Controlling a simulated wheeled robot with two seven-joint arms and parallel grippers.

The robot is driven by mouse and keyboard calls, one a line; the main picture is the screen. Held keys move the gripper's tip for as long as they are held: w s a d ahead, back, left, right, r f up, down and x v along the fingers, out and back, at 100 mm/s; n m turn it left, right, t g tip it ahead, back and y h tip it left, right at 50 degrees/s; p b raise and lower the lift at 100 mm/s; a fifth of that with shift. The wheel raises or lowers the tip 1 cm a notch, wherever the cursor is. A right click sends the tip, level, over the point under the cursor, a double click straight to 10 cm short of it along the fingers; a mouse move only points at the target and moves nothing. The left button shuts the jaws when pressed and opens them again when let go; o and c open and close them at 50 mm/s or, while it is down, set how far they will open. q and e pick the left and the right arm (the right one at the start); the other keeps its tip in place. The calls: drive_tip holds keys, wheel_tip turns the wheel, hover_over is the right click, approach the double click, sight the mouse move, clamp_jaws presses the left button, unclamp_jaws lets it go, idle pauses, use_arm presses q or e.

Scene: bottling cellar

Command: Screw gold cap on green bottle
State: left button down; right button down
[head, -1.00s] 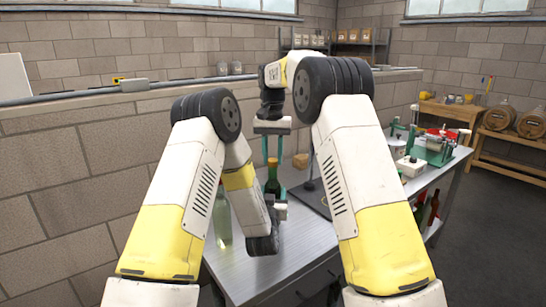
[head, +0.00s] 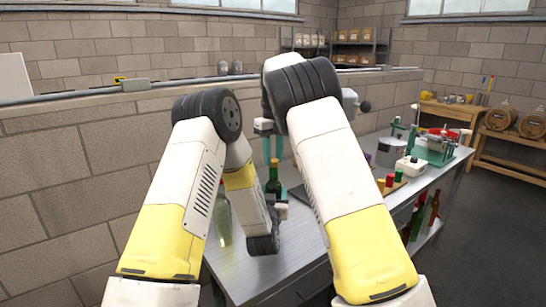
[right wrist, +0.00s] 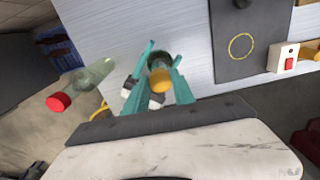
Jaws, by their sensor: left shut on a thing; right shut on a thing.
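The green bottle (head: 273,184) stands upright on the metal bench in the head view. My left gripper (head: 278,200) is shut on it from the side, low on its body. My right gripper (head: 273,158) points down over its top, its teal fingers either side of the neck. In the right wrist view the gold cap (right wrist: 160,81) sits between the fingers of my right gripper (right wrist: 163,75), which is shut on it. The green bottle (right wrist: 159,60) shows in line beneath the cap. I cannot tell how far the cap is seated on the neck.
A dark mat (right wrist: 240,45) with a yellow ring lies beside the green bottle. A white box with a red button (right wrist: 285,59) is nearby.

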drive_tip(key=m, duration=0.5)
drive_tip(key=c, duration=1.1)
unclamp_jaws()
drive_tip(key=shift+o, duration=0.2)
drive_tip(key=shift+r, duration=2.25)
drive_tip(key=shift+n, duration=0.3)
drive_tip(key=shift+c, duration=0.3)
